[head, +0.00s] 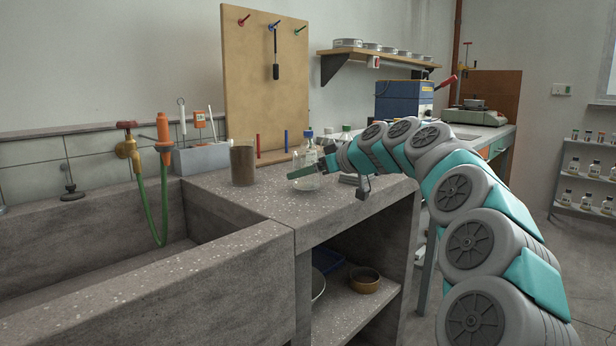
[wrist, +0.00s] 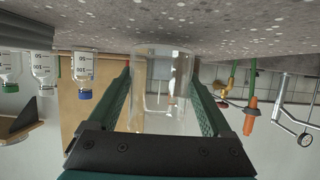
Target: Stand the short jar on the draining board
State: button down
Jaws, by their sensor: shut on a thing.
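A short clear glass jar (wrist: 160,90) stands between the two green fingers of my gripper (wrist: 165,105) in the wrist view, which looks upside down. The fingers are shut on its sides. In the head view my gripper (head: 308,166) reaches left over the concrete worktop (head: 235,195) beside the sink, and the jar (head: 305,183) shows faintly below and behind the finger. The jar looks upright and empty. Its base is at or close to the concrete; I cannot tell whether it touches.
A brown-filled cylinder (head: 243,166) stands left of my gripper. A blue-capped bottle (head: 309,148) and a green-capped bottle (head: 346,134) stand behind it. The sink (head: 100,255) with a tap (head: 127,148) and hose is at left. The worktop's front is clear.

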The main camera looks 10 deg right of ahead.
jog(key=shift+f, duration=0.45)
jog(key=shift+f, duration=0.1)
grip_release()
jog(key=v, duration=1.2)
jog(key=shift+d, duration=0.1)
jog(key=shift+s, duration=0.1)
